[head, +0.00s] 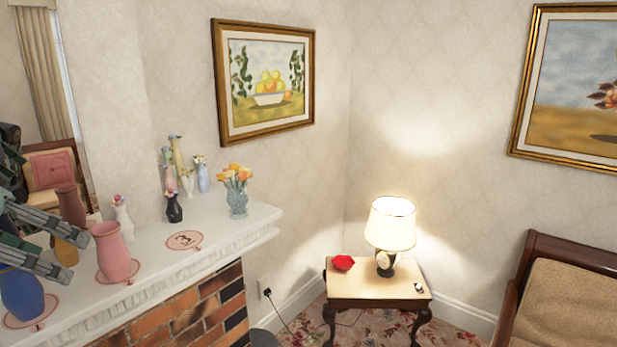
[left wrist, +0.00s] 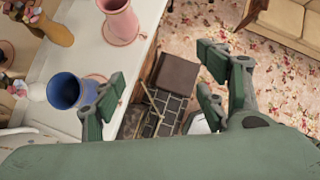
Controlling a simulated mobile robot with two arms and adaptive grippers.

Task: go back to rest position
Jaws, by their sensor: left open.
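My left gripper (head: 78,254) comes in from the left edge in the head view, above the mantel. Its fingers are spread and nothing is between them. In the left wrist view the open gripper (left wrist: 155,98) has one finger near the blue vase and the other over the floor. The blue vase (head: 22,296) stands upright on the mantel, partly behind the fingers in the head view; it also shows in the left wrist view (left wrist: 64,91). The pink vase (head: 113,253) stands upright to its right, apart from the gripper. My right gripper is not in view.
The white mantel (head: 150,265) holds a round pink mat (head: 184,240) with nothing on it, several small vases and a glass vase of orange flowers (head: 237,190). A mirror stands behind. A lamp (head: 391,225) stands on a side table (head: 345,285) at the right.

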